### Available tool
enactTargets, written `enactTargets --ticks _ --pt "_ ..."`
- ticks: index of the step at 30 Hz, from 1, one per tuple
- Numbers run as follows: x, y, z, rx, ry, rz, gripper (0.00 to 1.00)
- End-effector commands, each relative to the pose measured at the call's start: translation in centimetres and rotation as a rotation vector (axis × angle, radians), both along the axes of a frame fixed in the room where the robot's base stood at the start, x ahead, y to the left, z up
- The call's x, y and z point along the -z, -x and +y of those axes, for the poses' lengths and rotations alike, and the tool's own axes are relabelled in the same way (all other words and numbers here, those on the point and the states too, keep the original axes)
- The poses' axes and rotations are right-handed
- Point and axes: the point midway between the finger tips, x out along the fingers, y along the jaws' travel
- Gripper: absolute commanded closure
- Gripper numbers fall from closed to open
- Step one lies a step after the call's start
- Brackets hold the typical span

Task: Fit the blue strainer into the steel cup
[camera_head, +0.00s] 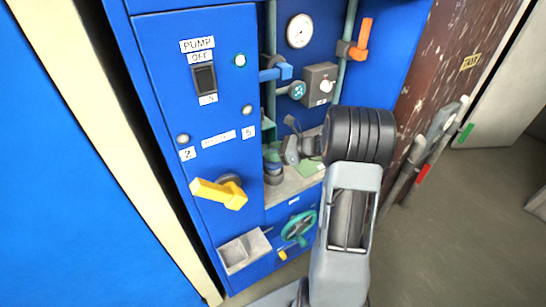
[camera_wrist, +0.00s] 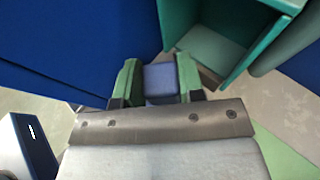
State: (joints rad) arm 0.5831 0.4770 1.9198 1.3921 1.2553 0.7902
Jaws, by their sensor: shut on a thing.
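My gripper (camera_wrist: 160,88) shows in the wrist view with its two green-padded fingers shut on a blue-grey block-like piece, which I take as the blue strainer (camera_wrist: 160,76). It sits squarely between the fingers, and only its near side shows. In the head view my wrist is at the recess of the blue cabinet, largely hidden behind my arm, and the strainer cannot be made out there. I cannot pick out the steel cup with certainty in either view.
An open teal box-like housing (camera_wrist: 214,48) stands just right of the fingers. The blue cabinet (camera_head: 150,60) has a yellow lever (camera_head: 218,193), a green handwheel (camera_head: 298,227), an orange-handled valve (camera_head: 362,38) and a grey tray (camera_head: 246,250). A green sheet (camera_head: 311,168) lies on the recess ledge.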

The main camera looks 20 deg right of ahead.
Motion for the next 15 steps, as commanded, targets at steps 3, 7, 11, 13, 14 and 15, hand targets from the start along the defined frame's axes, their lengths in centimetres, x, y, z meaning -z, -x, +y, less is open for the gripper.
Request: enactTargets --ticks 3,7,11,13,14,15 --pt "1.6 0.0 0.1 -0.001 -0.002 0.002 1.0" --pt "1.6 0.0 0.1 -0.004 0.001 -0.001 1.0" --pt "1.6 0.0 0.1 -0.004 0.001 -0.001 1.0" --pt "1.8 0.0 0.1 -0.003 0.0 0.0 1.0" --pt "1.9 0.0 0.1 -0.003 0.0 0.0 1.0" --pt "2.0 0.0 0.1 -0.003 0.0 0.0 1.0"
